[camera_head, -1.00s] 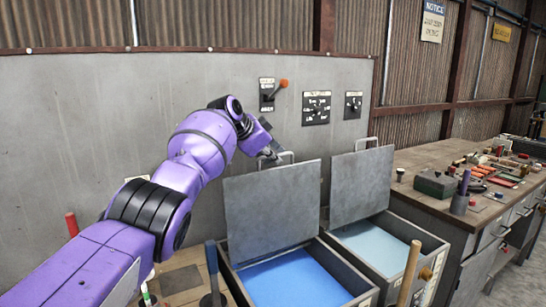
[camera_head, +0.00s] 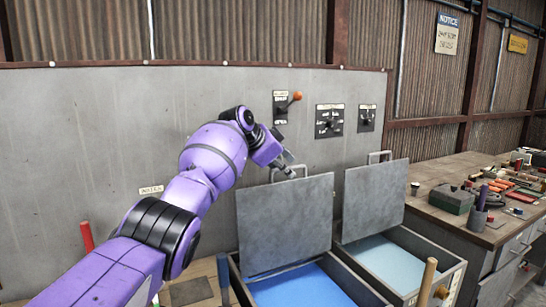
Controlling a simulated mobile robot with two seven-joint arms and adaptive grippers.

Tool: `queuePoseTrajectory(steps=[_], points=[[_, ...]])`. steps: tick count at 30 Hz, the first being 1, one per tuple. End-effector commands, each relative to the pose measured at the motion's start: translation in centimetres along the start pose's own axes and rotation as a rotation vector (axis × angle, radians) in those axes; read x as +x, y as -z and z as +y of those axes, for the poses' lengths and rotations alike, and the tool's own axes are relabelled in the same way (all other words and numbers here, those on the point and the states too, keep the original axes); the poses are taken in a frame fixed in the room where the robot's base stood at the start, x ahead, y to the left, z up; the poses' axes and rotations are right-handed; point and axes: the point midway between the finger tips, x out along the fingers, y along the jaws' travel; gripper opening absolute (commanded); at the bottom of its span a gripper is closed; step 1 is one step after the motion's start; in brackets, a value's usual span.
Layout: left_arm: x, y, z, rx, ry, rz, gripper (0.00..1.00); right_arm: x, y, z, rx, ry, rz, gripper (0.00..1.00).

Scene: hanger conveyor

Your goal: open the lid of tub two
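Two tubs stand side by side with grey lids raised upright. The left tub holds blue liquid (camera_head: 300,288), and its lid (camera_head: 285,222) has a bar handle on the top edge. The right tub holds paler blue liquid (camera_head: 385,258), and its lid (camera_head: 374,200) also has a bar handle (camera_head: 379,156). I cannot read which is tub two. My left gripper (camera_head: 289,166) is at the handle of the left lid, overlapping it in the picture. Whether it touches or grips the handle is unclear. My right gripper is out of view.
A grey wall panel behind carries a lever with an orange knob (camera_head: 297,96) and two dial plates (camera_head: 329,120). A workbench (camera_head: 432,187) with tools stands at right. A red handle (camera_head: 87,236) and a wooden handle (camera_head: 428,281) rise in front.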

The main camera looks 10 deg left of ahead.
Motion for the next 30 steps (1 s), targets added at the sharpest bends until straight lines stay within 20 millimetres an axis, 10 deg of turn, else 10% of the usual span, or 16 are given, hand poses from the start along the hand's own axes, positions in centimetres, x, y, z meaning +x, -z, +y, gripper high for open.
queuePoseTrajectory(steps=[15,30], points=[[-9.2,0.0,0.0,0.003,0.003,-0.001,0.28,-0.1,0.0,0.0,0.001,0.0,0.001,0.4],[-10.7,0.0,0.1,0.001,0.001,-0.001,0.28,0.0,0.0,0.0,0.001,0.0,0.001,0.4]])
